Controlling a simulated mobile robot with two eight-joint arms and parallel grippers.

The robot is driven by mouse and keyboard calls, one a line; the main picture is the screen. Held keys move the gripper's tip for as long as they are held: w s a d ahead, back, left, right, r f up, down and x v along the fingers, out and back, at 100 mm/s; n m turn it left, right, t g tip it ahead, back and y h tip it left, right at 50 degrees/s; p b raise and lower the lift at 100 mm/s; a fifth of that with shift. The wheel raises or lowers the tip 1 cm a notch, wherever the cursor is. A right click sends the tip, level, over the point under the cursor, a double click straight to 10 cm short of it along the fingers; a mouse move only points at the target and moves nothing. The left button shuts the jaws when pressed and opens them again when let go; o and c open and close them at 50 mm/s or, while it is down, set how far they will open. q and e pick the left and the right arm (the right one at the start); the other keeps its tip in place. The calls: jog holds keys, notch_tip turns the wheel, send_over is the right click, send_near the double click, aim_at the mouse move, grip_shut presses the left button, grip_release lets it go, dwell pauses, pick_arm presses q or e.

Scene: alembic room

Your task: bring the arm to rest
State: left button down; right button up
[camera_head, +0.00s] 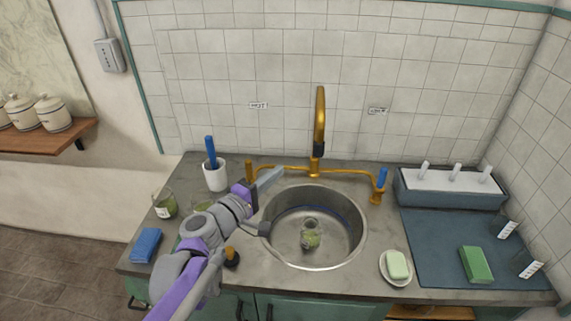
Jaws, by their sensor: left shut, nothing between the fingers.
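My left arm comes in from the lower left and reaches over the counter at the left of the sink. My left gripper (268,178) is shut and empty, near the left handle (250,171) of the brass faucet (319,125). I cannot tell whether it touches the handle. My right arm and gripper do not show.

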pick_arm(q)
jog(key=s+f+m+g+y, duration=0.1)
jog(key=s+f+m+g, duration=0.3)
jog(key=s, duration=0.4)
jog(key=s+f+m+g+y, duration=0.1)
jog(key=s+f+m+g, duration=0.1)
jog(key=s+f+m, duration=0.35)
jog(key=s+a+f+m+g+y, duration=0.2)
jog(key=s+a+f+g+y, duration=0.1)
jog(key=s+a+f+y, duration=0.4)
jog(key=s+a+f, duration=0.3)
jog(key=s, duration=0.3)
jog(key=shift+s+a+f+g, duration=0.15)
jog(key=shift+s+f+g, duration=0.25)
